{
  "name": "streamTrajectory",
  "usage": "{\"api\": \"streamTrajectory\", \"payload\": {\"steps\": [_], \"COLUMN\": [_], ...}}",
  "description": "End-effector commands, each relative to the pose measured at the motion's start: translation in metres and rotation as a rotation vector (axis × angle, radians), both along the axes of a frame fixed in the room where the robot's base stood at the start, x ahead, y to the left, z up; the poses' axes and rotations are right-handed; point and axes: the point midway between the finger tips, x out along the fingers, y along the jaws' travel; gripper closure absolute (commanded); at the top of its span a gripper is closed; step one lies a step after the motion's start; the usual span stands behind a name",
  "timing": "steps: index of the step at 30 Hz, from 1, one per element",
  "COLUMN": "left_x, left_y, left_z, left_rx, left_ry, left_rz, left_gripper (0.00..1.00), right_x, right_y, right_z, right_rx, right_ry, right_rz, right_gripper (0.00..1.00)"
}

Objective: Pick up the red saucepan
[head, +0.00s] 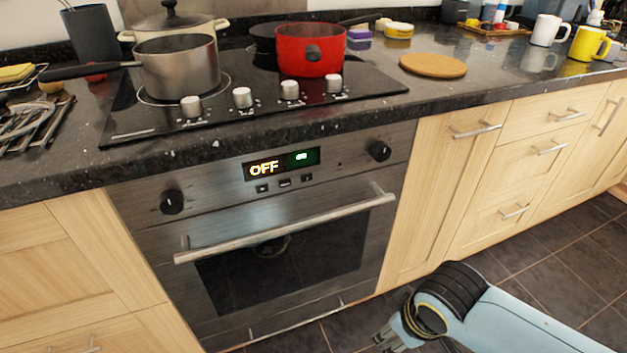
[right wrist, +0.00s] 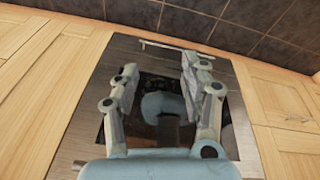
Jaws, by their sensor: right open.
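The red saucepan (head: 311,51) stands upright on the right part of the black cooktop (head: 254,98). A dark handle shows behind its upper right side, and a dark round part shows on its front. My right gripper (head: 390,339) is low in front of the oven, near the floor and well below the saucepan. In the right wrist view its two fingers (right wrist: 157,88) are spread apart with nothing between them, facing the oven front. The saucepan is not in the right wrist view. My left gripper is not in view.
A grey saucepan (head: 178,68) stands on the cooktop's left, its long handle pointing left. A lidded pot (head: 173,22) is behind it. A round wooden board (head: 433,65) lies right of the cooktop. The oven handle (head: 287,229) sticks out below the counter edge.

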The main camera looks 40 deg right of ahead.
Motion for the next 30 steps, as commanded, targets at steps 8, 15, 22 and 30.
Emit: {"api": "streamTrajectory", "payload": {"steps": [8, 15, 22, 30], "left_x": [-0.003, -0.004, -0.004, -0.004], "left_y": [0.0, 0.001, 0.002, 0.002], "left_z": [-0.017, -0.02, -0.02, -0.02], "left_rx": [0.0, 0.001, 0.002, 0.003], "left_ry": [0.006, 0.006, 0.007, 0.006], "left_rz": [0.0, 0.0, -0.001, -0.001], "left_gripper": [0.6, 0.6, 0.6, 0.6], "right_x": [0.075, 0.148, 0.212, 0.243], "right_y": [-0.012, -0.033, -0.045, -0.044], "right_z": [0.152, 0.24, 0.32, 0.37], "right_rx": [0.07, 0.382, 0.957, 1.419], "right_ry": [-0.338, -0.756, -1.061, -1.104], "right_rz": [-0.4, -0.899, -1.253, -1.373], "right_gripper": [0.55, 0.55, 0.55, 0.55]}}
